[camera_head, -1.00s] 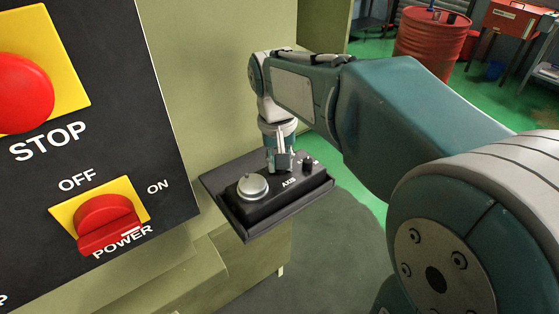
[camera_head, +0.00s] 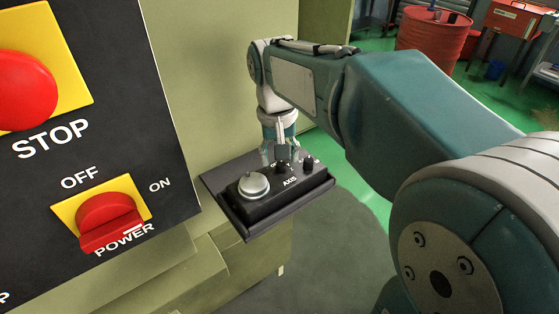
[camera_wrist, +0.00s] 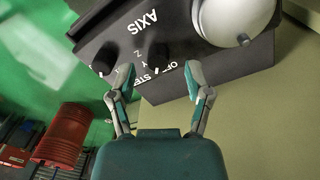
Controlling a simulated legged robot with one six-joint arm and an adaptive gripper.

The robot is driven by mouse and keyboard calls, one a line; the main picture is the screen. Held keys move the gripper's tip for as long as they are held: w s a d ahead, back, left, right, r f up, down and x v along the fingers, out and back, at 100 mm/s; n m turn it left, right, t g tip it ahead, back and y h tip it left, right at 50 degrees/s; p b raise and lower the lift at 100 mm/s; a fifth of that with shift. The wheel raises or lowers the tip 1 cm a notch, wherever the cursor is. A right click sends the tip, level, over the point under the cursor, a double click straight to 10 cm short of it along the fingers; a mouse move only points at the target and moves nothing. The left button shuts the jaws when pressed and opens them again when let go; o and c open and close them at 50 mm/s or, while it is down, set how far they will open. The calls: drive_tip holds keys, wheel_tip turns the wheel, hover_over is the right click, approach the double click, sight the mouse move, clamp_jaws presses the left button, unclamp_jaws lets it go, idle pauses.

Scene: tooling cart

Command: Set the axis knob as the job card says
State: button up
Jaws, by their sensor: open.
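The black pendant box (camera_head: 262,208) with the printed word AXIS sits on a dark tray (camera_head: 245,232). It has a large silver dial and two small black knobs. The knob nearer the dial (camera_head: 282,168) is right below my gripper (camera_head: 277,158), which is open. In the wrist view my open fingers (camera_wrist: 160,78) stand apart on either side of this knob (camera_wrist: 158,54), with no clear contact. Partly hidden letters, including OF, Z and STEP, show near it. The pointer setting is too small to read. No job card is readable.
A black panel with a red STOP button (camera_head: 22,88) and a red POWER switch (camera_head: 108,218) stands at the left. The silver dial (camera_head: 253,186) and the other small knob (camera_head: 308,162) flank the knob below my gripper. A red drum (camera_head: 432,40) stands far behind.

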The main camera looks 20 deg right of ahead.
sight(277, 163)
wheel_tip(277, 163, up, 10)
drive_tip(key=shift+a, duration=0.3)
drive_tip(key=s+d+f+n+t, duration=0.1)
drive_tip(key=s+f+t, duration=0.4)
drive_tip(key=s+f, duration=0.6)
drive_tip(key=s+n, duration=0.1)
drive_tip(key=s, duration=0.2)
drive_tip(key=shift+s+f+t, duration=0.2)
drive_tip(key=shift+f+t, duration=0.2)
